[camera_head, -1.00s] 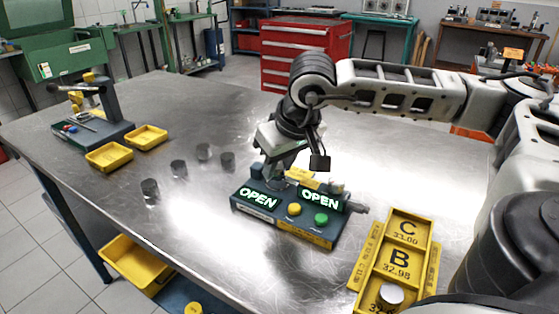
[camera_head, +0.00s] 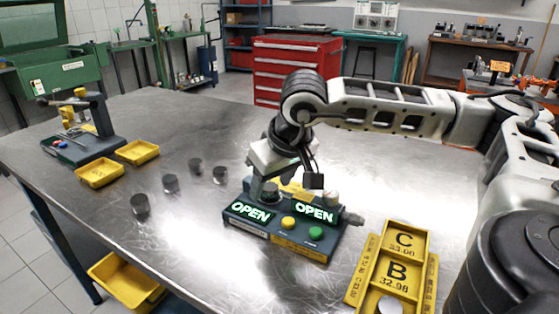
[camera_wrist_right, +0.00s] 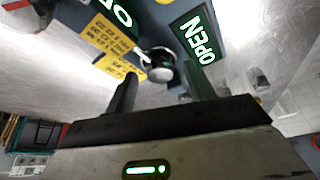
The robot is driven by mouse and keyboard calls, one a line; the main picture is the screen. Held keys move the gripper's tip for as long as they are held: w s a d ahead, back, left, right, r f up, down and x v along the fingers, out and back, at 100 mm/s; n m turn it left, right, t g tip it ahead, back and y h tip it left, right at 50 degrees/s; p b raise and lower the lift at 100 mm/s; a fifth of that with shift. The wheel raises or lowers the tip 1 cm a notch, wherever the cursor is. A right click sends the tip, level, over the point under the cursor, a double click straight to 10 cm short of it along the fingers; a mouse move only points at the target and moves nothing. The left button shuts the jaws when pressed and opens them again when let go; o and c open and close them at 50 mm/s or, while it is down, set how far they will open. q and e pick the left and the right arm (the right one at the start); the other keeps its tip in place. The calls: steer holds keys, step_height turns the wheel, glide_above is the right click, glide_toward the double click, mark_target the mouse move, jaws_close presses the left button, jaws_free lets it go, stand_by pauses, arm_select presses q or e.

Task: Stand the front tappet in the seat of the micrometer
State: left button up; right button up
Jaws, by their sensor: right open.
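The micrometer (camera_head: 283,236) is a dark blue box on the steel table with two lit OPEN signs and yellow and green buttons. A dark tappet (camera_head: 270,191) stands upright at its back, under my right gripper (camera_head: 283,180). In the right wrist view, the round metal top of the tappet (camera_wrist_right: 158,66) lies between the two spread fingers of my right gripper (camera_wrist_right: 160,88). The fingers look apart from it. I cannot tell how fully it sits in the seat. My left gripper is out of view.
Several dark tappets (camera_head: 170,183) stand on the table left of the micrometer. A yellow lettered tray (camera_head: 408,243) with a silver disc is at the right front. Two yellow bins (camera_head: 138,152) and a gauge stand (camera_head: 97,130) are at the far left.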

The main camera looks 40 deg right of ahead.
steer(key=p+v, duration=0.1)
steer(key=v, duration=1.4)
steer(key=shift+r, duration=0.25)
steer(key=shift+s+a, duration=0.1)
steer(key=shift+s, duration=0.05)
